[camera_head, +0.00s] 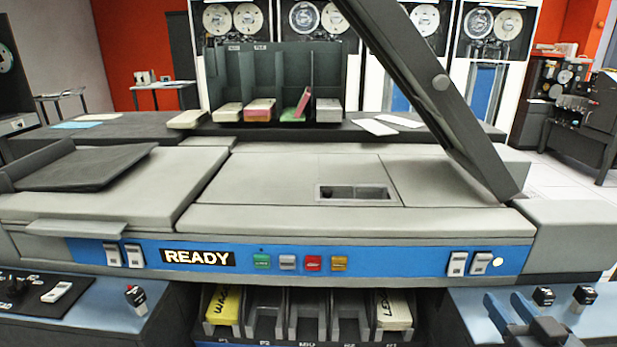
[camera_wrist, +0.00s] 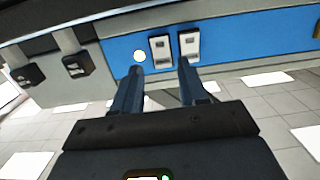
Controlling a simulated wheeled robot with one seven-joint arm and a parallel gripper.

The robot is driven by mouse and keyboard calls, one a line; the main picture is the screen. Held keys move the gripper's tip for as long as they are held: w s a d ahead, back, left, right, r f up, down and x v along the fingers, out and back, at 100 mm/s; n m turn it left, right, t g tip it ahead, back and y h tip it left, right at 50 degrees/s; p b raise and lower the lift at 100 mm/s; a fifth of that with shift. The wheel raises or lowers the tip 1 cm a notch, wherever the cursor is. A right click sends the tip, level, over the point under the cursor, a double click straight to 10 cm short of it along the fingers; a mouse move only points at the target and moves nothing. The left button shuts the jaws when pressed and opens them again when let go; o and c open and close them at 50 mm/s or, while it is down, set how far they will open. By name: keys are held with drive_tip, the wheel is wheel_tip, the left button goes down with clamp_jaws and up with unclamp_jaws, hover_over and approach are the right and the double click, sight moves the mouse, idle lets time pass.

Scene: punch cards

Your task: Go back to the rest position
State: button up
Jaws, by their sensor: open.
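My gripper (camera_head: 503,298) shows at the lower right of the head view, in front of the blue front panel of the grey machine (camera_head: 290,221). In the wrist view its two blue fingers (camera_wrist: 160,67) stand apart with nothing between them. They point toward two white rocker switches on the blue panel (camera_wrist: 225,40). I cannot tell how near the fingertips are to the panel.
A dark slanted lid (camera_head: 425,85) stands raised on the right of the machine. Card stacks sit in a dark sorter rack (camera_head: 275,75) behind. Lower pockets (camera_head: 307,310) hold yellow and cream cards. Blue side consoles (camera_head: 590,315) flank the pockets.

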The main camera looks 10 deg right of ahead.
drive_tip(key=s+a+f+n+g+y+p, duration=0.1)
drive_tip(key=s+a+p, duration=0.3)
drive_tip(key=s+a, duration=1)
drive_tip(key=s+a+r+n+y+p, duration=0.1)
drive_tip(key=s+a+r, duration=0.2)
drive_tip(key=s, duration=0.5)
drive_tip(key=s+a+r+n+y+p, duration=0.1)
drive_tip(key=s+a+r+y, duration=0.1)
drive_tip(key=s+r, duration=0.3)
drive_tip(key=s+a, duration=0.1)
drive_tip(key=s, duration=0.2)
drive_tip(key=shift+a+r+y, duration=0.25)
drive_tip(key=shift+a+y, duration=0.05)
drive_tip(key=shift+a, duration=0.05)
